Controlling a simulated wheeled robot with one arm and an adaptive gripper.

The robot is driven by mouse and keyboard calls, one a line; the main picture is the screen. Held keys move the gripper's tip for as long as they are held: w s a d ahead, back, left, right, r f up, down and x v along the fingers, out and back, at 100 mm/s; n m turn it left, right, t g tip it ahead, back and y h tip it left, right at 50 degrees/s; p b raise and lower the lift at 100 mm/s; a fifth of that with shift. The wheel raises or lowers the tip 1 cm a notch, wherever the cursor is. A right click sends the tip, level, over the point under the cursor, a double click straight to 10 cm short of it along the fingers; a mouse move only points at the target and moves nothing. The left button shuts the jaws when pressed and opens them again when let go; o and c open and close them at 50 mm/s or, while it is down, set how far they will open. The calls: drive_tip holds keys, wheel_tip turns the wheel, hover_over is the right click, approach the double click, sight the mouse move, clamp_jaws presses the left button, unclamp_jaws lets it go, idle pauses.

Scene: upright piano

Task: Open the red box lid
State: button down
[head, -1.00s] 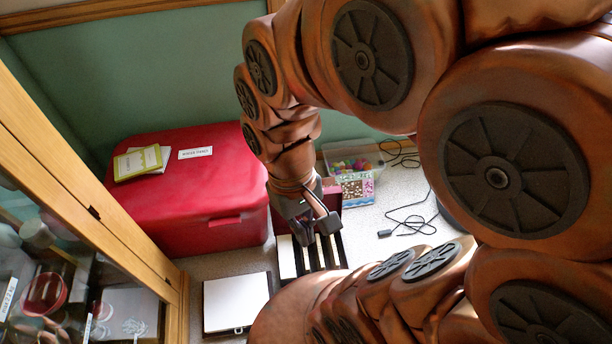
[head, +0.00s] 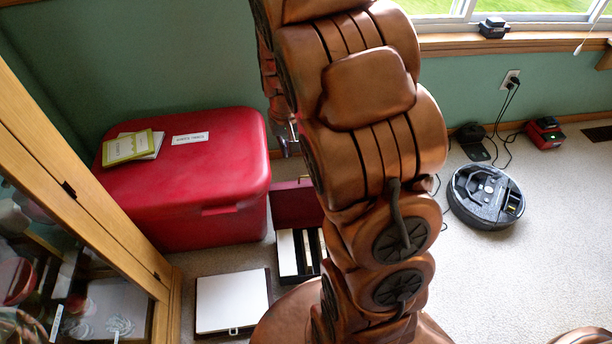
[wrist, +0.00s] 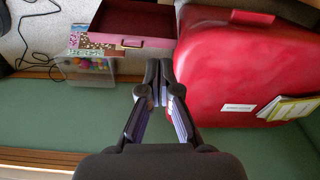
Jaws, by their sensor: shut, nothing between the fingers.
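The large red box (head: 200,220) stands on the floor at the left, against the green wall, with its lid (head: 235,150) down. A white label (head: 190,138) and booklets (head: 133,147) lie on the lid. In the wrist view the red lid (wrist: 235,65) fills the right side, with a red handle (wrist: 252,17) at the top edge. My gripper (wrist: 160,70) is shut and empty, its fingertips beside the lid's left edge in that picture; I cannot tell if they touch. In the head view my arm hides most of the gripper.
A dark red case (head: 297,203) stands open beside the box; it also shows in the wrist view (wrist: 135,22). A clear bin (wrist: 88,66) is nearby. A white panel (head: 232,302) lies in front. A wooden cabinet (head: 85,215) is at left, a robot vacuum (head: 485,197) at right.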

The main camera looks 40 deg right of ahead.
drive_tip(key=w+d+f+m+t+h+b, duration=0.1)
drive_tip(key=w+d+f+b, duration=0.2)
drive_tip(key=w+d+f, duration=0.5)
drive_tip(key=w+d+f+m+t+b, duration=0.1)
drive_tip(key=w+d+f+b, duration=0.2)
drive_tip(key=d+f, duration=0.5)
wheel_tip(320, 180, down, 12)
drive_tip(key=s+a+b, duration=0.1)
drive_tip(key=a+b, duration=0.1)
drive_tip(key=b, duration=0.3)
drive_tip(key=shift+a+r+b, duration=0.25)
drive_tip(key=shift+a+b, duration=0.05)
drive_tip(key=shift+a, duration=0.05)
drive_tip(key=shift+s+a+r+p, duration=0.25)
drive_tip(key=shift+s+p, duration=0.15)
drive_tip(key=shift+s, duration=0.05)
drive_tip(key=s, duration=0.1)
drive_tip(key=s+a+p, duration=0.2)
drive_tip(key=shift+s+r, duration=0.35)
drive_tip(key=shift+r, duration=0.05)
